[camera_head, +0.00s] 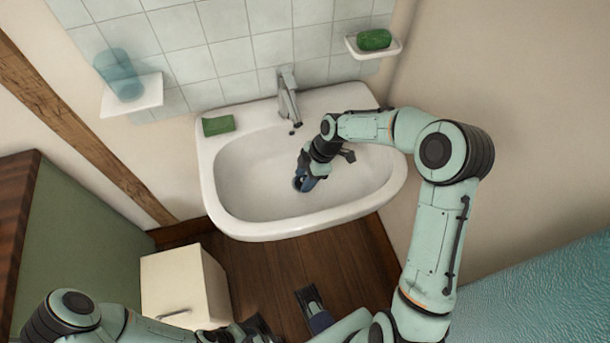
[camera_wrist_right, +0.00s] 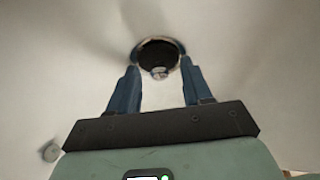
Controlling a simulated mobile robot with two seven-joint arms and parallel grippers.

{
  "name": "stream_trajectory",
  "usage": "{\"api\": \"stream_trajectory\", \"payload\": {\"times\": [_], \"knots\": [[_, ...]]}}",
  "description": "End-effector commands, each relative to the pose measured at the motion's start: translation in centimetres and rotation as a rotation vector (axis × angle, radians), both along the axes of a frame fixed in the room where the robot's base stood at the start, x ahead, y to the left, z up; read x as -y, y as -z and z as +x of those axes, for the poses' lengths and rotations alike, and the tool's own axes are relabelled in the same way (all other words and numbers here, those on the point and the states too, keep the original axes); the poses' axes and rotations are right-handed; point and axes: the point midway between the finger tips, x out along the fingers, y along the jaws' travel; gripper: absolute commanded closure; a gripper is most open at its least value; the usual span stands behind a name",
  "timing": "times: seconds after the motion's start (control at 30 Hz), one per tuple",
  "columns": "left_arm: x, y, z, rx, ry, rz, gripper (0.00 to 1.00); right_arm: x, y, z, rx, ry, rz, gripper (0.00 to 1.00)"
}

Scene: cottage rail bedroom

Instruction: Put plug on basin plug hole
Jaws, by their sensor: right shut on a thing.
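The white basin (camera_head: 235,208) is fixed to the tiled wall under a metal tap (camera_head: 288,95). My right gripper (camera_head: 300,184) reaches down into the bowl. A pale metallic rim curves around the plug's far side. I cannot tell whether the plug touches the basin or sits over the plug hole, which is not clearly seen. My left gripper (camera_head: 286,314) is open and empty, low over the floor.
A green soap bar (camera_head: 218,125) lies on the basin's left rim. Another green bar (camera_head: 374,39) sits in a wall dish at the right. A blue tumbler (camera_head: 119,74) stands on a wall shelf (camera_head: 135,100). A cream cabinet (camera_head: 180,280) stands below left.

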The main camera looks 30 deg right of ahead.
Motion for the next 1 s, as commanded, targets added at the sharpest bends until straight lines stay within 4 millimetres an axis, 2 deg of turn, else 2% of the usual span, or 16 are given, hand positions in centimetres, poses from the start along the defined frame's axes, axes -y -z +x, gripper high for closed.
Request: {"api": "stream_trajectory", "payload": {"times": [0.2, 0.23, 0.3, 0.67, 0.77, 1.0], "knots": [[0.0, 0.0, 0.0, 0.000, 0.000, 0.000, 0.57, 0.0, 0.1, 0.0, 0.001, 0.000, 0.000, 0.85], [0.0, 0.0, 0.0, 0.000, 0.000, 0.000, 0.57, 0.0, 0.0, 0.0, 0.001, 0.000, 0.000, 0.41], [0.0, 0.0, 0.0, 0.000, 0.000, 0.000, 0.57, 0.0, 0.0, 0.0, 0.001, 0.000, 0.000, 0.25], [0.0, -0.1, 0.0, -0.001, 0.000, 0.000, 0.57, 0.2, -0.5, 0.0, 0.003, 0.002, -0.002, 0.25], [0.0, -0.3, -0.1, -0.003, 0.001, -0.001, 0.57, 0.7, -1.8, 0.0, 0.004, 0.002, -0.002, 0.25], [0.0, -0.8, -0.3, -0.013, 0.003, -0.003, 0.57, 2.7, -6.6, -0.5, 0.006, 0.004, -0.004, 0.25]]}}
